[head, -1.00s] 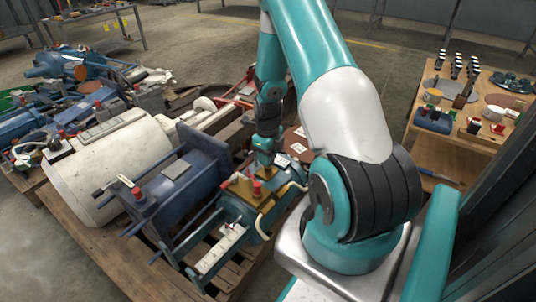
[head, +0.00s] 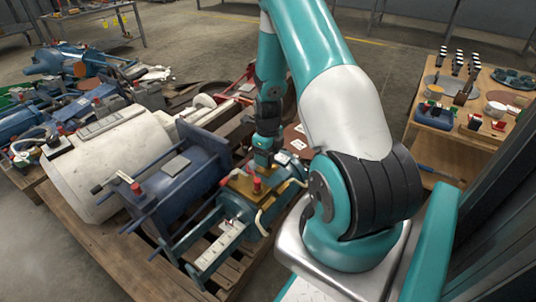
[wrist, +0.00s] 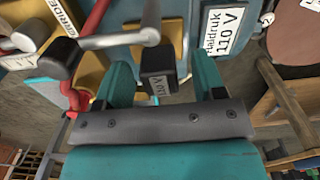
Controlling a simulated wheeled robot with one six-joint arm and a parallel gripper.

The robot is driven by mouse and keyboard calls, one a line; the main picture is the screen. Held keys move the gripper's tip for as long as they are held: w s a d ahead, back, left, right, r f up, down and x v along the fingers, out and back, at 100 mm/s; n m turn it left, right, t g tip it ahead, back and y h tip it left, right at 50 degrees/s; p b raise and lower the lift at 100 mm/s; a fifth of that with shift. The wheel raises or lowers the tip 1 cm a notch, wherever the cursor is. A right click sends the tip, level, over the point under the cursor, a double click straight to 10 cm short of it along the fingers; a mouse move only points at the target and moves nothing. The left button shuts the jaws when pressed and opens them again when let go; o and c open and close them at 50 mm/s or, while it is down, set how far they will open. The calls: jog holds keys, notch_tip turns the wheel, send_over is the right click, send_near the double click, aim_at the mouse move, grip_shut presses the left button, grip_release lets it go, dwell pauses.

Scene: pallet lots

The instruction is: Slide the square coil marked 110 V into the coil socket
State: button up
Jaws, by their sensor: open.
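In the wrist view, my gripper (wrist: 163,80) is open, with its two teal fingers apart. A small black square coil (wrist: 158,60) with a white 110 V label shows between the fingers, clear of the right finger; whether it touches the left one I cannot tell. A white plate (wrist: 226,30) also reading 110 V is on the blue machine behind. In the head view, my gripper (head: 262,162) is low over the blue machine with the brass top (head: 240,187). The coil is too small to make out there. I cannot single out the coil socket.
A grey lever (wrist: 112,41) with a second black block (wrist: 62,58) and a red part (wrist: 74,95) lie close at left in the wrist view. Other machines, including a white cylinder (head: 105,165), crowd the pallet at left. A wooden table (head: 440,150) with small parts stands at right.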

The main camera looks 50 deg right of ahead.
notch_tip(320, 180, up, 17)
jog(key=p, duration=0.6)
jog(key=shift+r+p, duration=0.15)
jog(key=shift+p, duration=0.25)
jog(key=shift+c, duration=0.4)
